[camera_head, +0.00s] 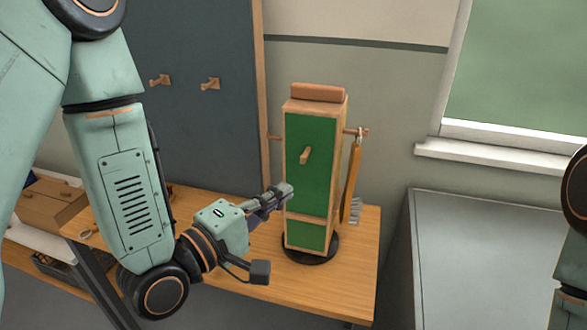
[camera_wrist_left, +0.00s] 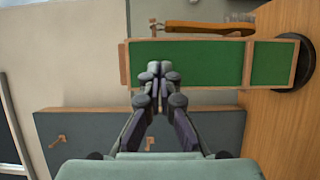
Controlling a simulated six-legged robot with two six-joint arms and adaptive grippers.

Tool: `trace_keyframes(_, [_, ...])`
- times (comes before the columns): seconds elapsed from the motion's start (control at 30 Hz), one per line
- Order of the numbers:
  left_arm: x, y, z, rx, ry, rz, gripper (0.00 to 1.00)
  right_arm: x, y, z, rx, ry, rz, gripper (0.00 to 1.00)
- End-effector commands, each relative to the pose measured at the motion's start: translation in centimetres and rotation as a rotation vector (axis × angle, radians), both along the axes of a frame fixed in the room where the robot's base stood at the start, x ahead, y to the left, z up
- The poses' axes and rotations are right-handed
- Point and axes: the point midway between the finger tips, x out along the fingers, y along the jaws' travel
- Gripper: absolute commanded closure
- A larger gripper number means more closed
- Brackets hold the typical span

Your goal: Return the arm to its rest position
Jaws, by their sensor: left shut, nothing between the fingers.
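My left gripper (camera_head: 285,191) is in front of the green-faced wooden post in the head view, close to its left side. It also shows in the left wrist view (camera_wrist_left: 153,72), where its fingertips are together with nothing between them. The post (camera_head: 312,205) stands upright on a round black base (camera_head: 309,257) on the wooden table. In the left wrist view the post (camera_wrist_left: 195,58) lies sideways across the picture behind the fingertips. Whether the fingers touch the post I cannot tell. My right gripper is not in view; only part of my right arm shows at the right edge.
The wooden table (camera_head: 345,280) is clear around the post's front. An orange-handled brush (camera_head: 350,182) hangs from a peg on the post's right side. A dark board (camera_head: 190,130) with pegs stands behind. A grey cabinet (camera_head: 480,255) stands at right, and a wooden box (camera_head: 40,205) at left.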

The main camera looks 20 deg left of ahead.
Motion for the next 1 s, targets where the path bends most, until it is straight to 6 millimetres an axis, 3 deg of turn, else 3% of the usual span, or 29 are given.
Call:
trace_keyframes(0.17, [-0.1,0.0,-0.3,0.068,-0.014,-0.003,1.00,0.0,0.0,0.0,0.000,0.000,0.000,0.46])
trace_keyframes(0.27, [-0.1,0.4,-2.3,0.249,0.000,-0.002,1.00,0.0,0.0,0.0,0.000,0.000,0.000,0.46])
trace_keyframes(0.37, [-0.2,1.4,-5.8,0.506,0.050,-0.012,1.00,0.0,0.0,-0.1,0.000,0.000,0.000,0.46])
trace_keyframes(0.47, [-1.3,2.6,-11.4,0.763,0.140,-0.065,1.00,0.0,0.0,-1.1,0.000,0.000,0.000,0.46])
trace_keyframes(0.5, [-2.2,3.1,-14.1,0.861,0.188,-0.099,1.00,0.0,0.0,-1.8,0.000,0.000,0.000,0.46])
trace_keyframes(0.67, [-6.8,5.2,-23.8,1.148,0.370,-0.278,1.00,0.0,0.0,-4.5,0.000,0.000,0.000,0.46])
trace_keyframes(0.8, [-12.2,6.6,-31.4,1.304,0.529,-0.470,1.00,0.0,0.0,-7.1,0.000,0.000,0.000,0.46])
trace_keyframes(1.0, [-20.7,8.1,-40.6,1.386,0.750,-0.718,1.00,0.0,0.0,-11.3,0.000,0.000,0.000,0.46])
